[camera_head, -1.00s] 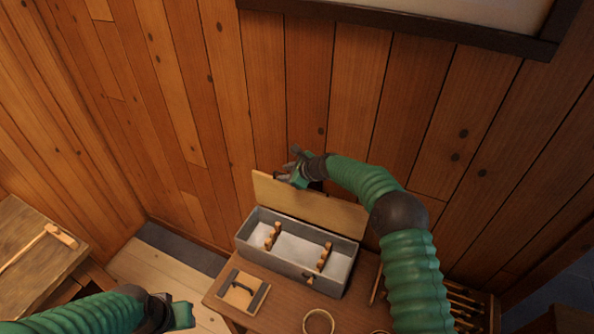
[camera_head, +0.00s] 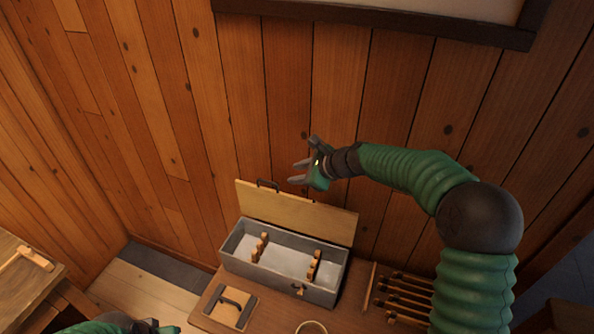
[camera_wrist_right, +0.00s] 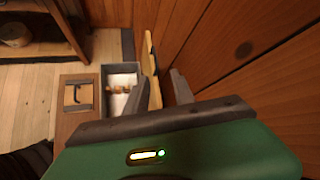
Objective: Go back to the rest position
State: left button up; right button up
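My right gripper (camera_head: 298,171) is in the air above and behind the open box, near the plank wall. Its two fingers are apart with nothing between them; they also show apart in the right wrist view (camera_wrist_right: 163,86). The grey box (camera_head: 285,285) stands on the table with its wooden lid (camera_head: 295,215) raised at the back. The lid's dark handle (camera_head: 268,184) shows and is clear of the gripper. Two notched wooden supports stand inside the box. My left gripper (camera_head: 160,328) barely shows at the bottom edge; its fingers are mostly cut off.
A wooden square with a dark handle (camera_head: 232,306) lies on the table left of the box. A ring (camera_head: 311,327) lies in front. Several dark rods (camera_head: 405,298) lie at the right. Another table (camera_head: 15,285) stands at far left. The plank wall is close behind.

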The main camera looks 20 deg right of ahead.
jog(key=shift+s, duration=0.15)
jog(key=s+d+f+n+g+h, duration=0.1)
jog(key=s+f+n+g+h, duration=0.1)
jog(key=s+f+n, duration=0.4)
jog(key=s+d+f+n+g+h+b, duration=0.1)
jog(key=s+f+n+g+h, duration=0.2)
jog(key=s+n, duration=1.4)
jog(key=s+f, duration=0.3)
jog(key=s, duration=0.7)
jog(key=shift+s+f+g, duration=0.15)
jog(key=shift+s+g, duration=0.1)
jog(key=shift+g, duration=0.15)
jog(key=shift+s+a, duration=0.1)
jog(key=shift+a, duration=0.2)
jog(key=shift+d, duration=0.15)
